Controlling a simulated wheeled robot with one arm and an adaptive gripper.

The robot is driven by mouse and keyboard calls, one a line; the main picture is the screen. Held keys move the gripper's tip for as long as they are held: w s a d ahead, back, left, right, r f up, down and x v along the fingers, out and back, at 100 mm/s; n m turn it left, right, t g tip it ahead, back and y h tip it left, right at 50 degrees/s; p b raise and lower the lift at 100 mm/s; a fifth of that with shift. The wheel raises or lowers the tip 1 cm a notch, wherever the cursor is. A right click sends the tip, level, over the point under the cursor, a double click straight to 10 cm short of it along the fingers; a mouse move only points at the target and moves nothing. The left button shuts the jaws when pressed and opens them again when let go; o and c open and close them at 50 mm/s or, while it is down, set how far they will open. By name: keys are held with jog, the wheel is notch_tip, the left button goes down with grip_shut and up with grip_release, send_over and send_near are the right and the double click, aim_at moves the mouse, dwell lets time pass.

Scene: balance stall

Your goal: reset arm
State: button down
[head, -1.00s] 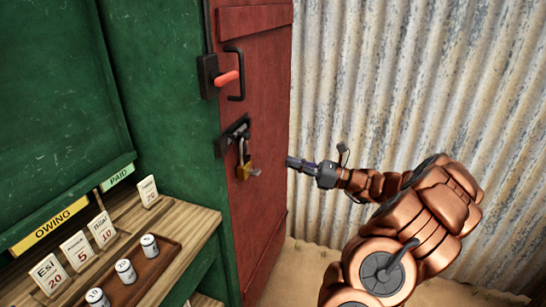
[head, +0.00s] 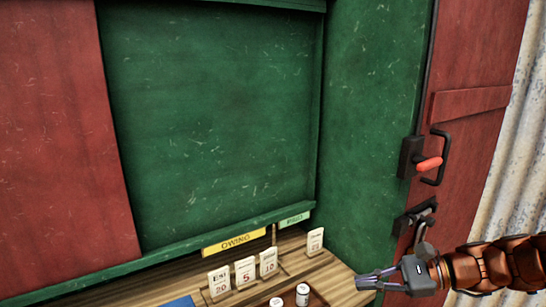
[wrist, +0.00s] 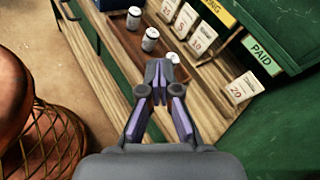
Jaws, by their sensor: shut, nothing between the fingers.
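My gripper (head: 372,281) is shut and empty at the lower right of the head view, in front of the right end of the wooden counter (head: 345,283). In the wrist view my gripper (wrist: 160,75) points towards the counter, its fingertips together, seen against the tray with the white canisters. My copper-coloured arm comes in from the right in the head view, in front of the red door (head: 470,110).
Number cards (head: 245,272) stand below the yellow OWING sign (head: 234,242); another card (head: 315,241) stands near the green PAID sign (head: 294,220). White canisters (head: 302,294) stand in a tray. The door has a red-handled latch (head: 428,164). A green board (head: 210,110) rises behind.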

jog(key=s+a+f+n+g+h+p, duration=0.1)
jog(key=s+a+n+g+h, duration=0.25)
jog(key=s, duration=0.35)
jog(key=s+a+f+n+g+h+p, duration=0.1)
jog(key=s+a+n+g+h+p, duration=0.15)
jog(key=s+a+n, duration=0.35)
jog(key=s+d+n+t+h+p, duration=0.1)
jog(key=s+d+n+h, duration=0.5)
jog(key=s, duration=0.6)
jog(key=shift+d+h+p, duration=0.5)
jog(key=shift+d+h, duration=0.5)
jog(key=shift+r, duration=0.1)
